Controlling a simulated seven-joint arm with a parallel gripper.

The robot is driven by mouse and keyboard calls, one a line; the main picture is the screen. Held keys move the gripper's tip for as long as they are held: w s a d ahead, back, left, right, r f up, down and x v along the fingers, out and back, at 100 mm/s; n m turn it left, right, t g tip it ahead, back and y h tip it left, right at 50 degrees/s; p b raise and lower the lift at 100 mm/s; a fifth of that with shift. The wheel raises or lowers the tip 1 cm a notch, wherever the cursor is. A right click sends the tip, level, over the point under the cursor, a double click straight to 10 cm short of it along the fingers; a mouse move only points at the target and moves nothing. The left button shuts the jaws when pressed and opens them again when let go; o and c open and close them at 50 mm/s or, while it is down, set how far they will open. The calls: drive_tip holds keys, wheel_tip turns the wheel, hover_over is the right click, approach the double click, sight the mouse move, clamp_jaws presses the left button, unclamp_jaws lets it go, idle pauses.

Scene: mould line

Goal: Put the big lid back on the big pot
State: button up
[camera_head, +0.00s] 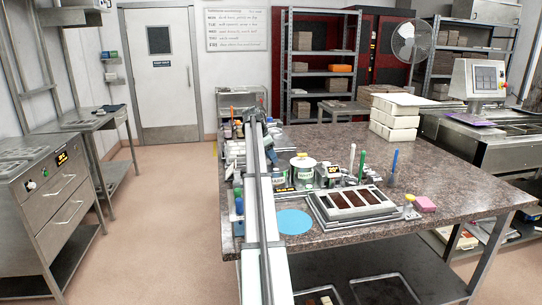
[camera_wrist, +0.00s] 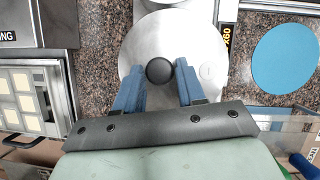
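In the wrist view, a round silver lid (camera_wrist: 170,32) with a black knob lies below my gripper (camera_wrist: 159,72). The two blue fingers stand on either side of the knob, very close to it. I cannot tell whether they touch or grip it. What the lid rests on is hidden beneath it. In the head view, a pale pot with a yellowish top (camera_head: 302,163) stands on the stone worktop. I cannot tell if it is the big pot.
A round blue mat (camera_wrist: 286,58) lies right of the lid; it also shows in the head view (camera_head: 294,222). A tray with brown-filled cells (camera_head: 352,203) and a pink block (camera_head: 426,204) sit on the worktop (camera_head: 460,180). Cream-celled moulds (camera_wrist: 20,98) are at the wrist view's left.

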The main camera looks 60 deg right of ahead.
drive_tip(key=o, duration=0.3)
drive_tip(key=shift+r, duration=0.5)
drive_tip(key=v, duration=1.1)
drive_tip(key=shift+w+a+r, duration=0.15)
drive_tip(key=shift+a+r, duration=0.05)
drive_tip(key=shift+r, duration=0.05)
